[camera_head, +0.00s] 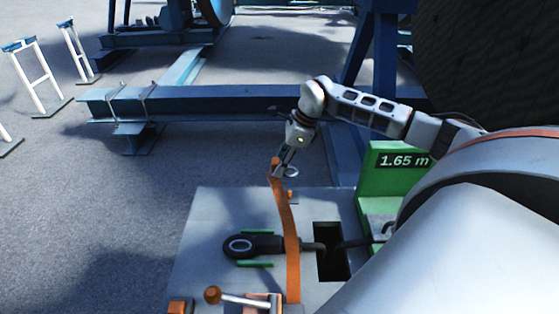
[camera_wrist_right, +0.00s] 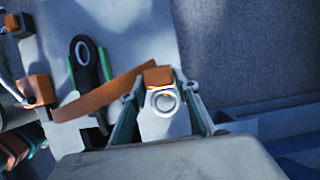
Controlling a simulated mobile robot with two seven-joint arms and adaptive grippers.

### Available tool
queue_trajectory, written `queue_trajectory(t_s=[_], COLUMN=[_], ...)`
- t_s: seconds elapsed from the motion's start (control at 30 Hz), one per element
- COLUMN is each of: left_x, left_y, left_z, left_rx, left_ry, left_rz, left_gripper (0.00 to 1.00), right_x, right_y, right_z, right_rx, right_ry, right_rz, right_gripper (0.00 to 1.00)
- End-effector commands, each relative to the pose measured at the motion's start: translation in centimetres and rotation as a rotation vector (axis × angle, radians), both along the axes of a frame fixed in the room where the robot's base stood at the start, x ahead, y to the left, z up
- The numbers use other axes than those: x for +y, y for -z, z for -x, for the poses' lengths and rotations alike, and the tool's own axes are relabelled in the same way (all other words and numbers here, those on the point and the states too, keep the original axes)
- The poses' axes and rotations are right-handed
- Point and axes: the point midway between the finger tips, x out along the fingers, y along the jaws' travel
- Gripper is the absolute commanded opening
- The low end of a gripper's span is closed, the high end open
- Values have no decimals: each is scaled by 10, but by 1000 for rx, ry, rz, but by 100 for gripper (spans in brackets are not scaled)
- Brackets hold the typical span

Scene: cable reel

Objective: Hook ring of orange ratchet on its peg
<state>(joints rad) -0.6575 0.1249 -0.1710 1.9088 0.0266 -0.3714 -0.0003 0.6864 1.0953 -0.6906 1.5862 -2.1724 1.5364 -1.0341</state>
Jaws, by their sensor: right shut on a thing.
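My right gripper (camera_head: 278,166) is shut on the ring end of the orange strap (camera_head: 290,240), above the far edge of the grey plate. The metal ring (camera_head: 291,172) shows beside the fingertips. In the right wrist view the ring (camera_wrist_right: 163,102) sits between the two fingers (camera_wrist_right: 160,110), with an orange block (camera_wrist_right: 158,76) at its edge. My left gripper is not in view.
The grey plate (camera_head: 205,225) carries a black eye fitting (camera_head: 241,246) between green brackets, an orange-knobbed lever (camera_head: 213,295) and a dark slot (camera_head: 330,262). A green block (camera_head: 375,175) reads 1.65 m. A blue beam (camera_head: 200,100) lies beyond; open ground is left.

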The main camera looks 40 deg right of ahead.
Motion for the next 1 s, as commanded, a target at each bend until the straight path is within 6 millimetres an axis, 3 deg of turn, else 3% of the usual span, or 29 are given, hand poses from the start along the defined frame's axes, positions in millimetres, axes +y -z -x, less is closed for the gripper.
queue_trajectory(t_s=[0.6,0.8,1.0], left_x=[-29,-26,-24], left_y=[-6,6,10], left_z=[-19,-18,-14], left_rx=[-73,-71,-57], left_ry=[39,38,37], left_rz=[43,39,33], left_gripper=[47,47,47], right_x=[0,1,0], right_y=[48,63,59], right_z=[0,0,0], right_rx=[1,1,0], right_ry=[0,-1,0], right_rz=[-1,-1,0], right_gripper=[3,3,3])
